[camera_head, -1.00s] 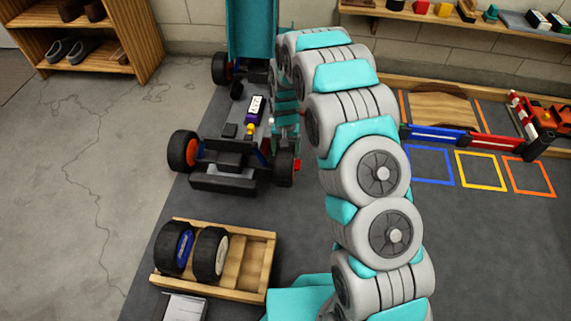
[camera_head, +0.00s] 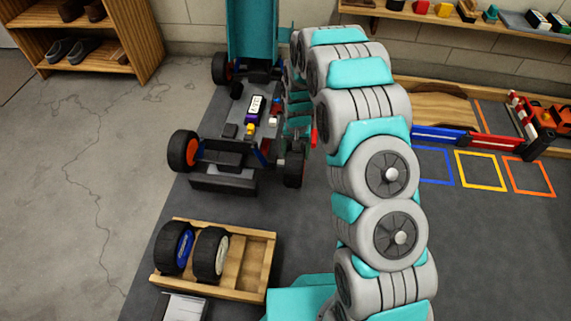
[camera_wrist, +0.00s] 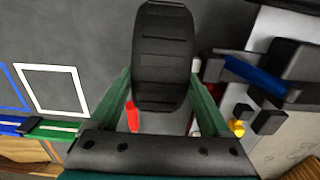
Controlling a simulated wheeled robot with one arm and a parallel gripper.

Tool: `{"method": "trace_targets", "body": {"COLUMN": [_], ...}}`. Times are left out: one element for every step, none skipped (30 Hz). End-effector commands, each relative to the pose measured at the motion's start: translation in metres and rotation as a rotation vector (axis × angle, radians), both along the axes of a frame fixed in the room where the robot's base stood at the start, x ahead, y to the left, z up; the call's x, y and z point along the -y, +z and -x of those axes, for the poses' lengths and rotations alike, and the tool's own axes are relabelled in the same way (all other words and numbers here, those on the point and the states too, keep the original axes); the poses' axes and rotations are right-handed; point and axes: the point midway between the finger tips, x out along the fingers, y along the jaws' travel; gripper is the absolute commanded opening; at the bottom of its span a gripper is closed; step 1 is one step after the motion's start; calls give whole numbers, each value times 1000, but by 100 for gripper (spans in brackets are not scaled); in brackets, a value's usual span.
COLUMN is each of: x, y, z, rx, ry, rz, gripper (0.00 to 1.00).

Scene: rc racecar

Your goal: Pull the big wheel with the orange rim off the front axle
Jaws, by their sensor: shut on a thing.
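The race car (camera_head: 235,150) stands on the dark mat with its near end towards me. My gripper (camera_wrist: 163,88) is shut on a big black wheel (camera_wrist: 163,55) at the car's near right corner. The green fingers grip the tyre from both sides. In the head view this wheel (camera_head: 295,170) stands upright just right of the chassis. Its rim is hidden in both views, and I cannot tell whether its hub is still on the axle. Another big wheel, with an orange rim (camera_head: 183,151), is at the near left corner.
A wooden tray (camera_head: 255,262) with two loose wheels, one blue-rimmed (camera_head: 176,248) and one pale-rimmed (camera_head: 210,254), lies in front of the car. Its right part is empty. Coloured squares (camera_head: 480,169) and a barrier (camera_head: 440,136) are at the right.

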Motion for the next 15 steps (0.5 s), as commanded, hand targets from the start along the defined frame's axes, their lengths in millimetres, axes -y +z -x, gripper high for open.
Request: {"method": "trace_targets", "body": {"x": [2, 3, 4, 6, 7, 8, 9, 10, 11, 12, 13, 14, 16, 17, 18], "y": [1, 1, 1, 1, 1, 1, 1, 1, 1, 1, 1, 1, 1, 1, 1], "z": [0, 0, 1, 1, 1, 1, 1, 2, 2, 2, 2, 3, 3, 3, 3], "rx": [1, 1, 1, 0, 0, 1, 1, 1, 0, 0, 0, 1, 1, 0, 0], "ry": [-1, -1, -1, 0, 0, 0, 0, 1, 1, 1, 1, 1, 1, 1, 0], "rz": [0, 0, 0, 0, 0, 0, 0, 0, 0, 0, 0, 0, 0, 0, 0], "gripper": [0, 0, 0, 0, 0, 0, 0, 0, 0, 0, 0, 0, 0, 0, 0]}}
